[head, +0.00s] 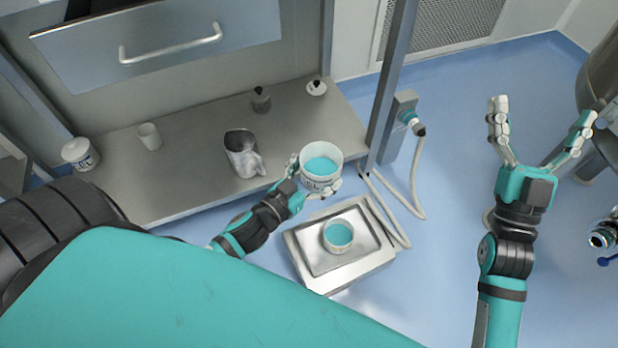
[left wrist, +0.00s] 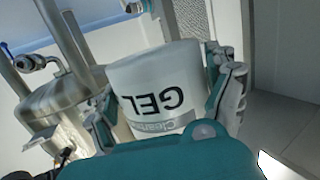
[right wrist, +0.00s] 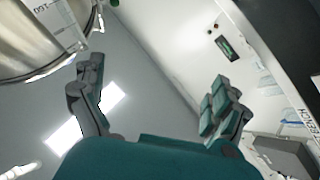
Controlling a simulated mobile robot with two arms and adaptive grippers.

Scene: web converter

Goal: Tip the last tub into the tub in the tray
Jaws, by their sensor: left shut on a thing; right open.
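My left gripper (head: 312,178) is shut on a white tub (head: 306,176) with teal content, held upright or nearly so at the shelf's right front edge. In the left wrist view the held tub (left wrist: 158,90) sits between the fingers, its GEL label upside down in the picture. A second tub (head: 338,247) with teal content stands in the metal tray (head: 302,262), below and a little right of the held tub. My right gripper (head: 541,133) is open and empty over the floor at the right; its open fingers also show in the right wrist view (right wrist: 157,108).
On the grey metal shelf (head: 200,188) stand another GEL tub (head: 80,154), a white cup (head: 149,136), a metal jug (head: 242,154) and a small dark-topped weight-like item (head: 261,99). A post and hoses (head: 417,185) stand right of the shelf. Steel vessels are at the far right.

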